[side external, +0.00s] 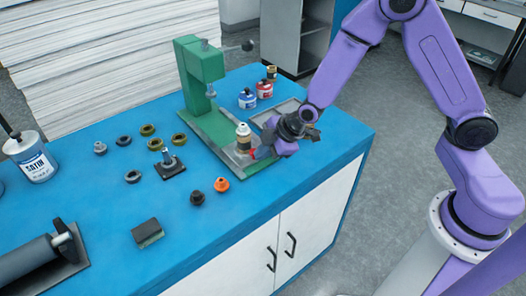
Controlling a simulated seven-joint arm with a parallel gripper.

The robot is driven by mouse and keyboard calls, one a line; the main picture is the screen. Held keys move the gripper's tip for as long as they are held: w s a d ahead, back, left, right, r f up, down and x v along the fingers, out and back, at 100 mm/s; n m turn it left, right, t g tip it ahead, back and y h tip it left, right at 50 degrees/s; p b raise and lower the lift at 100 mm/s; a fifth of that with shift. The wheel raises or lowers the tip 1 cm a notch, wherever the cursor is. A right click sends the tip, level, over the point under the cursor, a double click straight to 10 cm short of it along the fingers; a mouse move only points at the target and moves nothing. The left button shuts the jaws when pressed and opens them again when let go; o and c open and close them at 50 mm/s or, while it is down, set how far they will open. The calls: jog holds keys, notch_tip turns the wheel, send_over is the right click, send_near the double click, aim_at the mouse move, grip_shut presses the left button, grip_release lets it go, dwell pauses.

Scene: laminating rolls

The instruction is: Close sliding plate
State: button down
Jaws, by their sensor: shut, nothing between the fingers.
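The green press (193,80) stands at the back middle of the blue bench. A grey metal plate (238,160) lies at the front end of its green base. A small bottle with a white cap (243,137) stands upright on or just behind this plate. My gripper (256,153) is low at the plate's right side, right beside the bottle. It is shut with nothing in it. Its fingertips are small and partly hidden, so I cannot tell whether they touch the plate.
Dark and brass rings (148,130), a black stand (170,165), an orange knob (221,185) and a black knob (197,198) sit left of the plate. Blue (247,98) and red (264,89) bottles stand behind. The bench's front strip (270,195) is clear.

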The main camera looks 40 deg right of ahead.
aim_at(249, 131)
jog(key=w, duration=0.6)
jog(key=shift+w+a, duration=0.1)
jog(key=shift+w, duration=1.2)
jog(key=shift+s, duration=0.2)
